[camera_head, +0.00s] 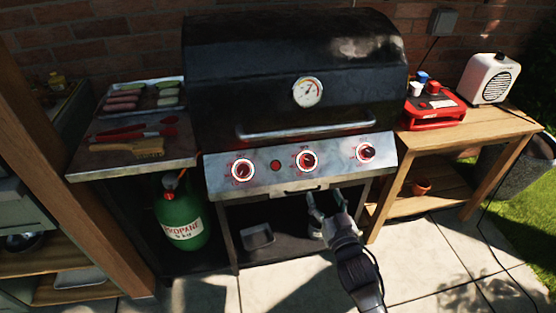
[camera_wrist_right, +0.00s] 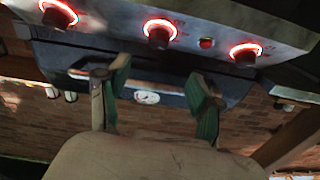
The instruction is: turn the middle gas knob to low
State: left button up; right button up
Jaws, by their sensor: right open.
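The middle gas knob (camera_head: 306,160) is dark with a lit red ring, on the grill's steel front panel. It also shows in the right wrist view (camera_wrist_right: 158,36), where the row of knobs runs in reversed order. My right gripper (camera_head: 326,196) is open and empty, just below the panel and slightly right of the middle knob, apart from it. Its two green-padded fingers (camera_wrist_right: 158,78) show in the wrist view with a gap between them. The knob's exact setting is too small to read. My left gripper is not in view.
A left knob (camera_head: 242,169), a small red button (camera_head: 276,166) and a right knob (camera_head: 365,152) share the panel. The lid handle (camera_head: 305,131) is above. A side shelf with tongs (camera_head: 133,132) is left; a wooden table with a red case (camera_head: 433,108) is right.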

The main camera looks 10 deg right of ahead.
aim_at(310, 162)
jog(key=w, duration=1.3)
jog(key=shift+w+a, duration=0.1)
jog(key=shift+w, duration=0.2)
